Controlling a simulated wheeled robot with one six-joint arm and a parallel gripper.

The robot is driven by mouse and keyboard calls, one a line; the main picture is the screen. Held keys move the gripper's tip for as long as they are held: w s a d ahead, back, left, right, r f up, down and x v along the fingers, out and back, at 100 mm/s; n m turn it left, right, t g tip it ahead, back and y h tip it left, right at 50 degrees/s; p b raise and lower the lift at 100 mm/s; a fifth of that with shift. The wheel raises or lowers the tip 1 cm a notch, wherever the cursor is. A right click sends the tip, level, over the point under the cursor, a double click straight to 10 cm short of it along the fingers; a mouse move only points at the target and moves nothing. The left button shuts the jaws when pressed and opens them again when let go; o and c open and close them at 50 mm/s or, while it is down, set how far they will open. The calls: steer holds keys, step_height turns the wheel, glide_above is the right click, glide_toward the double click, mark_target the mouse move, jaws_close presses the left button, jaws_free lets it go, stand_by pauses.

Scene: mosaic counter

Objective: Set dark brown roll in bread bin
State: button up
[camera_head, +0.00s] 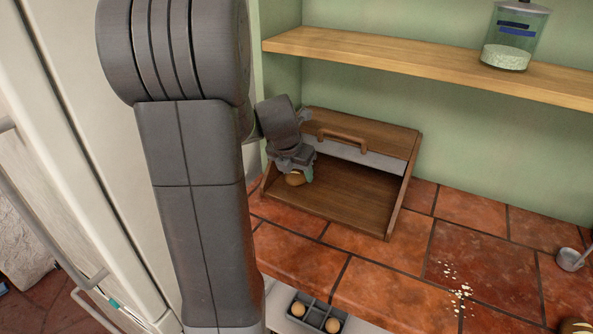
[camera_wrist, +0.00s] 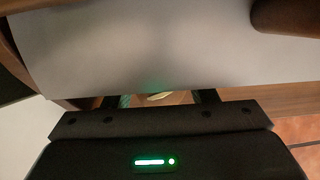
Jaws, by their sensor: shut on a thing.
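The wooden bread bin (camera_head: 343,196) stands open on the tiled counter against the green wall. Its front is raised, with a wooden handle on top. My gripper (camera_head: 297,173) is at the left part of the bin's opening, shut on a brown roll (camera_head: 294,179). In the head view most of the roll is hidden by the gripper. In the wrist view my gripper (camera_wrist: 160,99) shows from behind, and only a small pale patch shows between its fingers. I cannot tell whether the roll touches the bin's floor.
A wooden shelf (camera_head: 420,66) with a glass jar (camera_head: 513,38) runs above the bin. Crumbs (camera_head: 456,288) and a small metal cup (camera_head: 571,260) lie to the right. Round items sit in a divided tray (camera_head: 317,310) below the counter edge.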

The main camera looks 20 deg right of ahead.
steer(key=shift+f, duration=0.1)
steer(key=o, duration=1)
steer(key=shift+c, duration=0.2)
steer(key=p+v, duration=0.1)
steer(key=v, duration=1.1)
